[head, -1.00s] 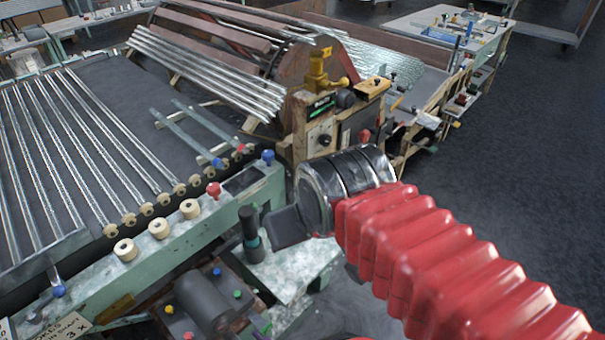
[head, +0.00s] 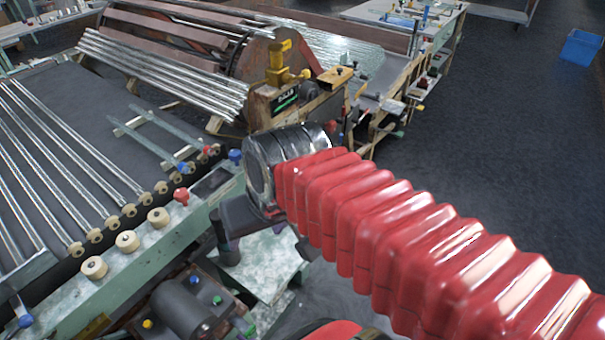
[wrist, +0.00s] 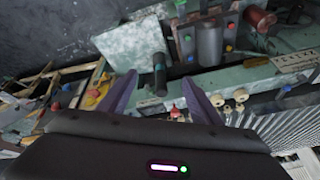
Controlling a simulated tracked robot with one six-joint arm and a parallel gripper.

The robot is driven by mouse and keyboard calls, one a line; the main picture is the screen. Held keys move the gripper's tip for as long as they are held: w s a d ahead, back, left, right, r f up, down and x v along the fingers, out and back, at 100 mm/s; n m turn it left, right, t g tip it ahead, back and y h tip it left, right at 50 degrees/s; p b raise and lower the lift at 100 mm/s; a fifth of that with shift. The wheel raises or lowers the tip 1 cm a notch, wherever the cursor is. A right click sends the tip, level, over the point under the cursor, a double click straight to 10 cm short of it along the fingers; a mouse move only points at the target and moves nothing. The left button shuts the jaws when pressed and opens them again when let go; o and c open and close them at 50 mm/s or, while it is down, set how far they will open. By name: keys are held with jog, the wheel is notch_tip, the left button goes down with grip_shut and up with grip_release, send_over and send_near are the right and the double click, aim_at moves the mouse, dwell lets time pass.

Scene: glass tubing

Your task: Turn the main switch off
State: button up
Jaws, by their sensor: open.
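I cannot tell for sure which part is the main switch; no label for it is readable. A black upright handle (wrist: 159,75) stands on the end of the pale green bench frame, between my fingers in the wrist picture; in the head view my gripper largely covers that spot. My gripper (wrist: 160,92) is open, its two dark purplish fingers apart and nothing held. In the head view my gripper (head: 232,238) is partly hidden by my arm. A red knob (head: 181,196) and a blue knob (head: 235,156) sit on the frame.
A dark motor-like cylinder (head: 181,305) with coloured knobs lies low by the bench frame (head: 130,268). Glass tubes (head: 62,150) lie on the bench. A machine with a yellow fitting (head: 280,62) stands behind. A blue bin (head: 581,46) is far right; the right floor is clear.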

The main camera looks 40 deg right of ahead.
jog(key=w+f+m+g+y, duration=0.1)
jog(key=f+m, duration=0.1)
jog(key=w+f+m+g+y, duration=0.1)
jog(key=w+f+m+y, duration=0.1)
jog(key=w+f+m+g+y, duration=0.1)
jog(key=w+f+m+y, duration=0.1)
jog(key=m, duration=0.1)
jog(key=shift+d+f, duration=0.1)
jog(key=shift+d, duration=0.25)
jog(key=w+d+f+m+t+y, duration=0.3)
jog(key=w+d+f+m+y, duration=0.2)
jog(key=w+d+m, duration=0.3)
jog(key=d+f+m+t+h, duration=0.1)
jog(key=d+f+m+t, duration=0.3)
jog(key=d, duration=0.4)
jog(key=w+d+f+m+t+h, duration=0.1)
jog(key=d+f+m+t+h, duration=0.1)
jog(key=d+f+m+t, duration=0.2)
jog(key=d+f+m+t+h, duration=0.1)
jog(key=d+f+m+t, duration=0.3)
jog(key=d+m, duration=0.3)
jog(key=shift+w+d+f+m+h, duration=0.1)
jog(key=shift+w+d+m+h, duration=0.05)
jog(key=shift+d, duration=0.75)
jog(key=shift+w+d+f+m+h, duration=0.1)
jog(key=shift+d, duration=0.85)
jog(key=shift+w+d+f+m+h, duration=0.1)
jog(key=shift+w+d+m+h, duration=0.05)
jog(key=shift+d, duration=0.75)
